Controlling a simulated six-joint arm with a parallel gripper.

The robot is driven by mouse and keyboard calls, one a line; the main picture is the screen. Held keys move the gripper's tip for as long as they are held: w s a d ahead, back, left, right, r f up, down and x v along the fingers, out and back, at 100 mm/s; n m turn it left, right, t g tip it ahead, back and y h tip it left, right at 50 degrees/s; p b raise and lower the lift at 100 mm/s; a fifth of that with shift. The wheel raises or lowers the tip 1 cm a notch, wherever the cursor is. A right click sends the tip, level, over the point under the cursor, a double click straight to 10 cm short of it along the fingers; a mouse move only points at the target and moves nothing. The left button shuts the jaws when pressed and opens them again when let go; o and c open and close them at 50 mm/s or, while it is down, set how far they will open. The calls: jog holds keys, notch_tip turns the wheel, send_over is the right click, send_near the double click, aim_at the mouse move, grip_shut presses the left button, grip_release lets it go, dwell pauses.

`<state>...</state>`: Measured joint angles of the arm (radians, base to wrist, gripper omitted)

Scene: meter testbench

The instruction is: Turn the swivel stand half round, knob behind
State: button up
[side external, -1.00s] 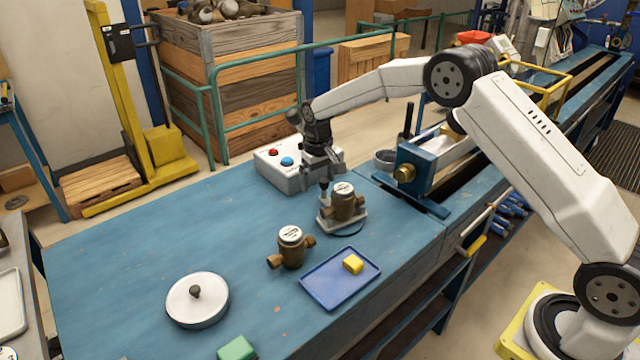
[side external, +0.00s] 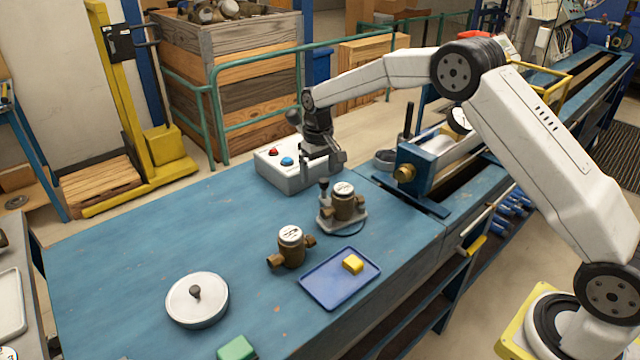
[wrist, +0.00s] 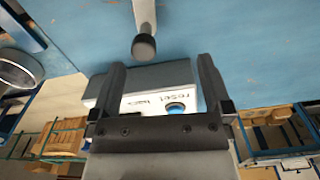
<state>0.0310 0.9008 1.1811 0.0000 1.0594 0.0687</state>
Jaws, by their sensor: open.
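The swivel stand (side external: 328,222) is a small pale plate on a dark round base on the blue bench, in the side view. A brass meter (side external: 344,206) with a white dial sits on it. The stand's dark knob (side external: 324,187) stands upright at the plate's back left, left of the meter. My gripper (side external: 322,174) is open and empty just above and behind the knob. In the wrist view the knob (wrist: 144,47) shows just beyond the fingertips of my gripper (wrist: 162,62), left of the middle of the gap, not held.
A box with red and blue buttons (side external: 283,176) stands close behind my gripper. Another brass meter (side external: 291,252), a blue tray (side external: 326,296) with a yellow block (side external: 353,264), a round lidded pan (side external: 198,308) and a green block (side external: 237,348) are in front. The bench's left is clear.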

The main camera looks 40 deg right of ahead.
aim_at(324, 180)
jog(key=shift+r, duration=1.45)
jog(key=shift+s+d+r, duration=0.1)
jog(key=shift+d+r, duration=0.35)
jog(key=shift+r, duration=0.2)
jog(key=shift+d+r, duration=0.45)
jog(key=shift+r, duration=0.15)
jog(key=shift+f, duration=0.15)
jog(key=shift+f, duration=2.75)
jog(key=shift+f, duration=1.15)
